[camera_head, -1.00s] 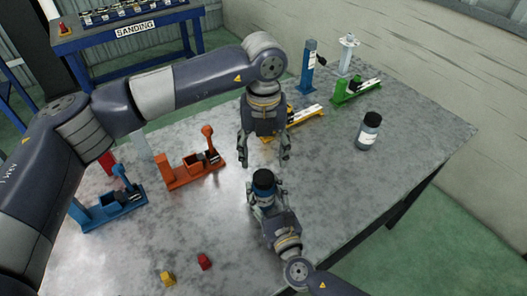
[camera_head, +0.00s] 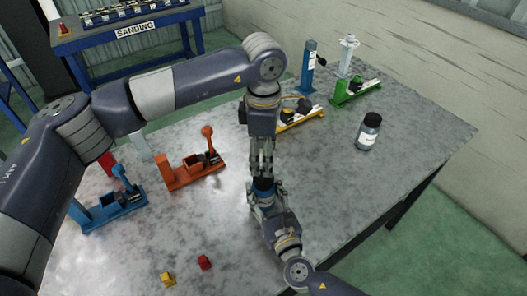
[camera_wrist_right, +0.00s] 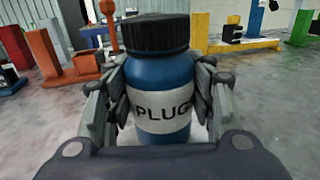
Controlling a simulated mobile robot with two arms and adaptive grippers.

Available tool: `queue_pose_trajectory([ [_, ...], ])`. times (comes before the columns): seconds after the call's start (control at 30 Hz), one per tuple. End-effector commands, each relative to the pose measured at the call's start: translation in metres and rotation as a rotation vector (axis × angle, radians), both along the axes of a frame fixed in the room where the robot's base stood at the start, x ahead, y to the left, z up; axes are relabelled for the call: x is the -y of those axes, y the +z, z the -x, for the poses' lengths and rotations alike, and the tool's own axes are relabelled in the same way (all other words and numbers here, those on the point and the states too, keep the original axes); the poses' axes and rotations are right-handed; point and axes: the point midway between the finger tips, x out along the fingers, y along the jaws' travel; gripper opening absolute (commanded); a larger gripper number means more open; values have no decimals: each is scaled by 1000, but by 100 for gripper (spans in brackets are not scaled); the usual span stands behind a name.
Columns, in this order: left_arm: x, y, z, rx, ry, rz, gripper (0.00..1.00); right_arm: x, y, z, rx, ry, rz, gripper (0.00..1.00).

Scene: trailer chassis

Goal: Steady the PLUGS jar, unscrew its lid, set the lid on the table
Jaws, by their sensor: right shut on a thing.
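The PLUGS jar is blue with a white label and a ribbed black lid, and it stands upright in the right wrist view (camera_wrist_right: 160,75). My right gripper (camera_wrist_right: 160,105) is shut around the jar's body, one finger on each side. In the head view the lid (camera_head: 263,184) shows between the two grippers, and most of the jar is hidden. My left gripper (camera_head: 262,172) points down directly over the lid. Its fingers do not show in the right wrist view, where the lid looks untouched. I cannot tell how far its fingers are apart.
A second jar (camera_head: 368,131) stands at the right of the table. Orange (camera_head: 193,171), blue (camera_head: 110,208), yellow (camera_head: 300,119) and green (camera_head: 356,91) fixtures stand around. Small yellow (camera_head: 168,279) and red (camera_head: 204,263) pieces lie in front.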

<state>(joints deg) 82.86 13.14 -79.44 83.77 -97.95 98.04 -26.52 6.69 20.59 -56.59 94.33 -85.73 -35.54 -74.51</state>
Motion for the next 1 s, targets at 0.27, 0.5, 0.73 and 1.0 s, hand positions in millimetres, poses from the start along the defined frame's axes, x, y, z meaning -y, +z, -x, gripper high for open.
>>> queue_pose_trajectory([
  [0.27,0,0,0,0,-468,0,60,0,0,0,0,0,0,0],
  [0.5,0,0,0,0,-876,0,60,0,0,0,0,0,0,0],
  [0.73,0,0,0,0,-1263,0,60,0,0,0,0,0,0,0],
  [1.0,0,0,0,0,-1582,0,60,0,0,0,0,0,0,0],
])
